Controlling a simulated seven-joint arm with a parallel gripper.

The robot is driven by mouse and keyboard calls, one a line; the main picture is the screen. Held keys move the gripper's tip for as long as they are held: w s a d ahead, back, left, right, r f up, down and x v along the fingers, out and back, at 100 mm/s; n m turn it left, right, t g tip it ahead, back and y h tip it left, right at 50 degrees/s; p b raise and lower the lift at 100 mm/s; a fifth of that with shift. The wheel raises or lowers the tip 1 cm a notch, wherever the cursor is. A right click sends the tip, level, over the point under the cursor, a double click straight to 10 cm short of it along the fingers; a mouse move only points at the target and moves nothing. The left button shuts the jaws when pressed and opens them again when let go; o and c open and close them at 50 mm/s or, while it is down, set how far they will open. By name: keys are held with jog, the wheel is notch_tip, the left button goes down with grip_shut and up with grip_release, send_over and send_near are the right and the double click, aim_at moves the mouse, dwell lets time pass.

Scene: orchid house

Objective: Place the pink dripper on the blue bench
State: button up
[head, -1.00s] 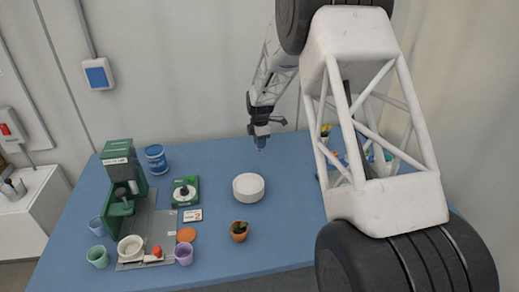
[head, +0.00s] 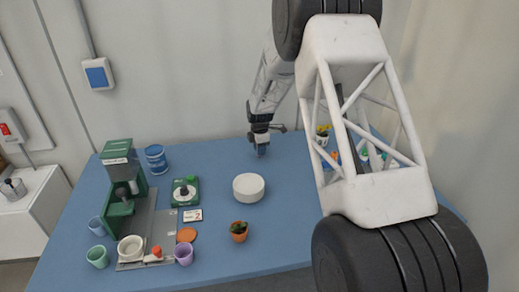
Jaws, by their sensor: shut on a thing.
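The blue bench (head: 310,215) spans the middle of the head view. My gripper (head: 261,151) points down over the bench's back part, behind and a little right of a white round dish (head: 249,187). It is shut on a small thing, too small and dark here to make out. I cannot tell whether that thing touches the bench. I see no clearly pink dripper; part of the bench at the right is hidden behind my arm.
A green machine (head: 122,185) stands at the left with cups around it, including a lilac cup (head: 184,254). A blue tin (head: 156,159), a green scale (head: 185,191), an orange disc (head: 187,235) and a potted plant (head: 239,232) stand nearby.

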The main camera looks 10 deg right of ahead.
jog(key=shift+f, duration=0.1)
jog(key=o, duration=0.9)
notch_tip(320, 180, up, 12)
jog(key=shift+r, duration=0.15)
dwell(0.4)
dwell(0.4)
